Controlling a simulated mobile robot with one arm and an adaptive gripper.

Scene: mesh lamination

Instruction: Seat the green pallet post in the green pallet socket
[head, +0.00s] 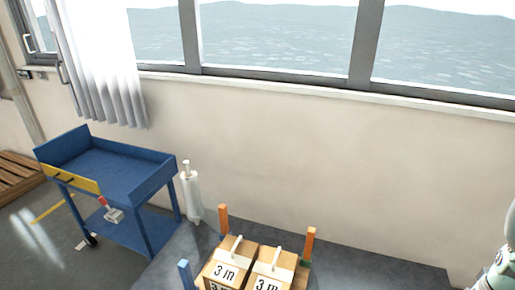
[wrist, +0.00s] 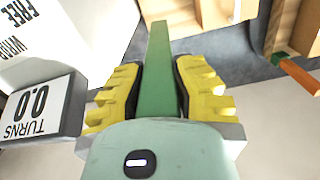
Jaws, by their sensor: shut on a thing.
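The green pallet post (wrist: 158,40) stands between the yellow fingers of my gripper (wrist: 159,70) in the wrist view. My gripper is shut on it, and the post's far end sticks out past the fingertips, near cardboard boxes. In the head view a small green patch (head: 305,263) shows at the foot of the right orange post (head: 310,243). A small green bit also shows beside an orange post (wrist: 300,76) at the right of the wrist view. I cannot tell whether either patch is the green socket. My gripper is out of the head view.
Cardboard boxes (head: 232,263) marked "3 m" stand among another orange post (head: 223,218) and a blue post (head: 185,274). A white wrap roll (head: 191,195) stands behind them. A blue cart (head: 117,170) is at left. A "TURNS 0.0" display (wrist: 42,108) lies left of my gripper.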

